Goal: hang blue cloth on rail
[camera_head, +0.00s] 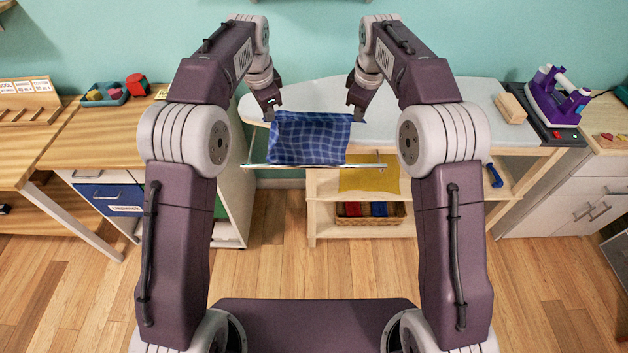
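The blue checked cloth (310,138) is spread between my two grippers in front of the ironing board. My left gripper (269,113) is at its upper left corner and looks shut on it. My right gripper (357,114) is at its upper right corner and also looks shut on it. The fingertips are small and partly hidden. The thin pale rail (366,166) runs level along the front of the board. The cloth's lower edge is at the rail in the picture; I cannot tell whether they touch.
A yellow cloth (369,180) is below the rail's right part, above a basket (353,219) on a wooden shelf. The ironing board (455,95) carries a tan block (510,108) and a purple iron (556,97) at right. A wooden desk (100,135) stands at left.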

